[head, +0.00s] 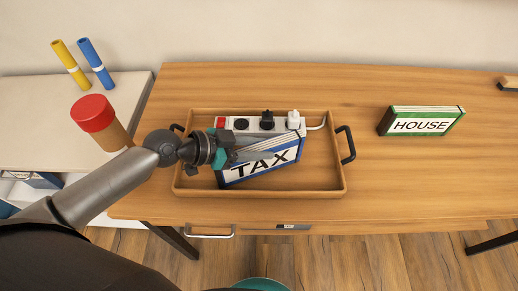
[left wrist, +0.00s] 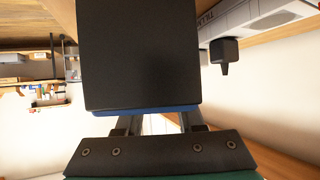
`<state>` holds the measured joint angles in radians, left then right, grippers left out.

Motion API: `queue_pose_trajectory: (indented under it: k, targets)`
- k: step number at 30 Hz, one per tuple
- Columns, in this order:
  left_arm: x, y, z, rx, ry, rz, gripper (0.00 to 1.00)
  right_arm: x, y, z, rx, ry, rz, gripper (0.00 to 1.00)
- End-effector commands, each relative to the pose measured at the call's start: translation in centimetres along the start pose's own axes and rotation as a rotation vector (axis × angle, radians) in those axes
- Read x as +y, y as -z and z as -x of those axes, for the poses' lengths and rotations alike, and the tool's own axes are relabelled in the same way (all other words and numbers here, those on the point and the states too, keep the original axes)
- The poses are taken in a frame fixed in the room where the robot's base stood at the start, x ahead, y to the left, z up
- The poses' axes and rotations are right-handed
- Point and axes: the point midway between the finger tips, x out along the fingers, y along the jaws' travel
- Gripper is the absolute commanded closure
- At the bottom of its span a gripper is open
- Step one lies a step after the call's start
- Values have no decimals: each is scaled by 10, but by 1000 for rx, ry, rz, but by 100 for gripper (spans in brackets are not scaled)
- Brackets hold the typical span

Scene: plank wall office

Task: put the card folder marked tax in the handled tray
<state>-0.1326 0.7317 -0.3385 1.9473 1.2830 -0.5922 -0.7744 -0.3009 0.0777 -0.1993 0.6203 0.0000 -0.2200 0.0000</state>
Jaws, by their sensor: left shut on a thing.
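The card folder marked TAX (head: 262,165), white with blue edges, is inside the handled tray (head: 310,193), a wooden tray with black handles. The folder stands tilted in front of a power strip (head: 262,123) that is also in the tray. My left gripper (head: 236,153) is shut on the folder at its left part. In the left wrist view a dark face fills the middle, with a blue edge (left wrist: 145,111) at the jaws. The folder's underside and its contact with the tray floor are hidden. My right gripper is not in view.
A green folder marked HOUSE (head: 421,121) stands on the desk at the right. A red-lidded jar (head: 93,114) is at the left near my arm. Yellow and blue tubes (head: 97,64) stand on a white cabinet.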

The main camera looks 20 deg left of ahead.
Motion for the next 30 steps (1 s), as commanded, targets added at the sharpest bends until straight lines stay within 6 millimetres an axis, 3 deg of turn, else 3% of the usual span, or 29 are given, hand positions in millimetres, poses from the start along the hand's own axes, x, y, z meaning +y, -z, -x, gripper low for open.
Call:
queue_pose_trajectory:
  k: [12, 13, 18, 21, 30]
  targets:
    - [-1, -4, -3, 4, 2, -2, 100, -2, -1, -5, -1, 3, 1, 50]
    - [0, -5, -3, 1, 1, -1, 62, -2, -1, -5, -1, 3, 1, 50]
    - [0, -4, -2, 1, 1, -1, 43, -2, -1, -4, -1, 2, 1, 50]
    - [0, -4, -2, 1, 1, -1, 33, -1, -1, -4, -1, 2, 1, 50]
    - [0, -2, -1, 1, 1, -1, 33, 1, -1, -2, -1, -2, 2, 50]
